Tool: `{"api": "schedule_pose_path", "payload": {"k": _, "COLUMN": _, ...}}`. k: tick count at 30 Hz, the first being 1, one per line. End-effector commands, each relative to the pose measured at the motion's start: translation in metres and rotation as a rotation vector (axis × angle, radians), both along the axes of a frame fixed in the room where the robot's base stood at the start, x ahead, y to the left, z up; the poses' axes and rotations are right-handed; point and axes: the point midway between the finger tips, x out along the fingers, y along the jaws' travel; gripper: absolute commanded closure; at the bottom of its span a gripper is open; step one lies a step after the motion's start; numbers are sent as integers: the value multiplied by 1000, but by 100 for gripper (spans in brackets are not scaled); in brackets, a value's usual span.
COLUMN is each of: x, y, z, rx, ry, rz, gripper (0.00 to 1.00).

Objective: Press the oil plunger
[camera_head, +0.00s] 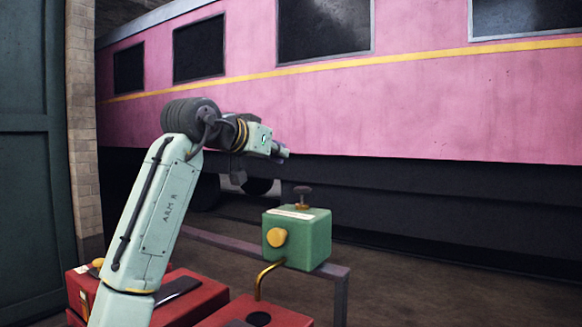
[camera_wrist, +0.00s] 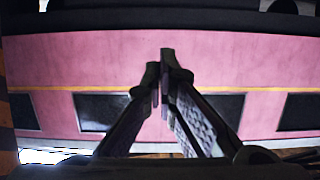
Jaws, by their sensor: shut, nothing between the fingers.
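The oil plunger (camera_head: 302,194) is a dark round knob on a short brass stem. It stands upright on top of a green box (camera_head: 310,240) with a yellow round knob (camera_head: 277,237) on its front and a pale label on top. My gripper (camera_head: 285,153) is above and slightly left of the plunger in the head view, apart from it. In the wrist view my gripper's fingers (camera_wrist: 160,68) are together at the tips, with nothing between them. The plunger and the green box do not show in the wrist view.
The green box sits on a narrow rail or bench (camera_head: 340,271), with a bent brass pipe (camera_head: 263,279) below the yellow knob. Red boxes (camera_head: 262,312) stand in front. A pink railway carriage (camera_head: 420,105) fills the back. A dark green door (camera_head: 30,160) is at left.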

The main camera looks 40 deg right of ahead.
Motion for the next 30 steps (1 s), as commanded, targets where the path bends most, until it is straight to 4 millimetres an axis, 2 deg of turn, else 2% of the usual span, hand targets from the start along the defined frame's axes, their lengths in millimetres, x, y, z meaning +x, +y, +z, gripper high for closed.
{"api": "schedule_pose_path", "payload": {"k": 14, "x": 35, "y": -84, "z": -20, "rx": 1, "ry": 3, "rz": 0, "gripper": 100}}
{"api": "schedule_pose_path", "payload": {"k": 16, "x": 37, "y": -83, "z": -37, "rx": 2, "ry": 1, "rz": 3, "gripper": 100}}
{"api": "schedule_pose_path", "payload": {"k": 21, "x": 35, "y": -83, "z": -56, "rx": 0, "ry": -1, "rz": 1, "gripper": 100}}
{"api": "schedule_pose_path", "payload": {"k": 30, "x": 35, "y": -83, "z": -63, "rx": -1, "ry": 0, "rz": 0, "gripper": 100}}
